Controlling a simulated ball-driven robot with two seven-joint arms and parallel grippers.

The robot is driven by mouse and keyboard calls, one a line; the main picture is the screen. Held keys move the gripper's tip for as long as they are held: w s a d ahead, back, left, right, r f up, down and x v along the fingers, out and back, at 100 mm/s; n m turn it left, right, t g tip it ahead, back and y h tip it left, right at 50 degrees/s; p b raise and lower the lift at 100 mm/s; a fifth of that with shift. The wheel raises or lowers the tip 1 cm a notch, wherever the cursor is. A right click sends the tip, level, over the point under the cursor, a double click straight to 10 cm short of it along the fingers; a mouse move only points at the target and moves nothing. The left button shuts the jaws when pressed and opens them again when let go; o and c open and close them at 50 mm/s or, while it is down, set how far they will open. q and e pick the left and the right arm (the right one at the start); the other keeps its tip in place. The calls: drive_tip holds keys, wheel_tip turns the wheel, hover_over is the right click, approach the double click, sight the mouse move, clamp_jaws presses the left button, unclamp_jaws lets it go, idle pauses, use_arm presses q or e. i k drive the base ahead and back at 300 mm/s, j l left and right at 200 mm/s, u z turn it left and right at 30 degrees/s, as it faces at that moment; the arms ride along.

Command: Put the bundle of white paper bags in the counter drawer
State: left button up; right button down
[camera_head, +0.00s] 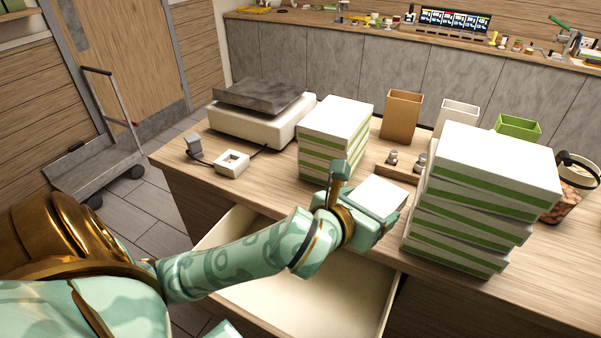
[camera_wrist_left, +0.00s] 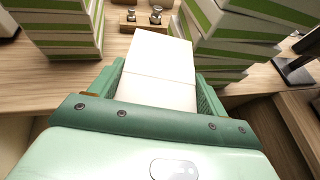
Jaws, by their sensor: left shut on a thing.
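The bundle of white paper bags (camera_head: 376,195) is a small white block at the end of my left arm. My left gripper (camera_head: 362,212) is shut on it, above the counter's front edge. In the left wrist view the bundle (camera_wrist_left: 158,72) sits between the green fingers of the gripper (camera_wrist_left: 158,88), with a line across it. The counter drawer (camera_head: 300,290) is pulled open below my left forearm, and its visible inside is pale and bare. My forearm hides part of the drawer. My right gripper is not in view.
Stacks of white and green boxes stand on the counter, left (camera_head: 335,130) and right (camera_head: 485,190) of the gripper. A scale (camera_head: 262,115) and a small white device (camera_head: 231,162) are farther left. Bag-like containers (camera_head: 402,112) stand behind. A trolley (camera_head: 97,165) is on the floor.

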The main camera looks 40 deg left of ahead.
sight(295, 311)
drive_tip(key=k+z, duration=0.3)
drive_tip(key=k+l+z, duration=0.15)
drive_tip(key=k+z, duration=0.15)
drive_tip(key=j+z, duration=0.25)
drive_tip(key=z, duration=0.2)
drive_tip(key=k+j+z, duration=0.1)
drive_tip(key=z, duration=0.35)
drive_tip(key=k+j+z, duration=0.15)
drive_tip(key=z, duration=0.25)
drive_tip(key=k+j+z, duration=0.15)
drive_tip(key=z, duration=0.3)
drive_tip(key=k+j, duration=0.95)
drive_tip(key=k, duration=0.2)
